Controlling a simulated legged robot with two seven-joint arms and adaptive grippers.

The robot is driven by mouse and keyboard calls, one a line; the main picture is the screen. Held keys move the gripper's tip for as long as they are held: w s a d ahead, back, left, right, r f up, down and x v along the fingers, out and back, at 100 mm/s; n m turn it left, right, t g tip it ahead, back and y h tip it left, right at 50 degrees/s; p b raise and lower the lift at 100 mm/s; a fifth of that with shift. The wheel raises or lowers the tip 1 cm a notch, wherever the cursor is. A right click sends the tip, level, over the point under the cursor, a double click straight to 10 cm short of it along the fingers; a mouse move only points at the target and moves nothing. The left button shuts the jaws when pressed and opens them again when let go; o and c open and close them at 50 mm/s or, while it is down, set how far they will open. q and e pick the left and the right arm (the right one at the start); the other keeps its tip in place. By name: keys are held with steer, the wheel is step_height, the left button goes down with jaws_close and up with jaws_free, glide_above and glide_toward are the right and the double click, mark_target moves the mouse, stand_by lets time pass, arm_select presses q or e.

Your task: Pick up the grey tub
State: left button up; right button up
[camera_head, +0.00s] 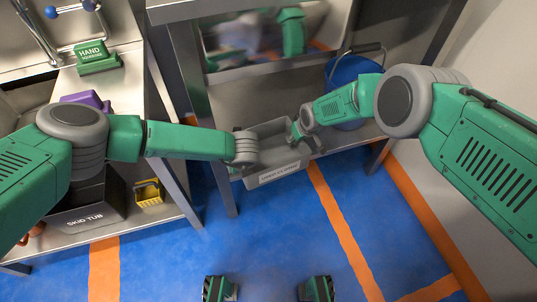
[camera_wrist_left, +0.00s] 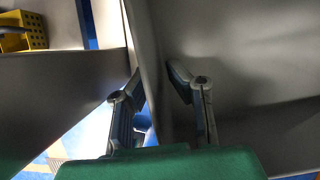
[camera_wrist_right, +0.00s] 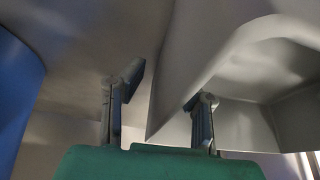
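The grey tub (camera_head: 279,173) sits on the low shelf of the right-hand bench, its label facing me. My left gripper (camera_wrist_left: 157,85) is at the tub's left side. In the left wrist view its fingers stand apart on either side of a grey wall (camera_wrist_left: 152,50); in the head view my wrist hides the fingers. My right gripper (camera_head: 294,132) is at the tub's right side. In the right wrist view its fingers (camera_wrist_right: 161,86) are apart, with the edge of a grey wall (camera_wrist_right: 170,80) between them. I see no clear grip on either side.
A blue bucket (camera_head: 347,75) stands right of the tub, close behind my right gripper. The bench's metal leg (camera_head: 222,185) is left of the tub. A dark skid tub (camera_head: 88,213) and a yellow basket (camera_head: 149,193) sit on the left bench's low shelf. The blue floor ahead is clear.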

arm_select(q)
steer(key=shift+w+f, duration=0.1)
steer(key=shift+f, duration=0.3)
arm_select(e)
steer(key=shift+f, duration=0.4)
steer(key=shift+w, duration=0.1)
arm_select(q)
steer(key=shift+a, duration=0.15)
arm_select(e)
steer(key=shift+a, duration=0.1)
arm_select(q)
jaws_close()
arm_select(e)
jaws_close()
arm_select(q)
steer(key=shift+r, duration=0.15)
arm_select(e)
steer(key=shift+r, duration=0.15)
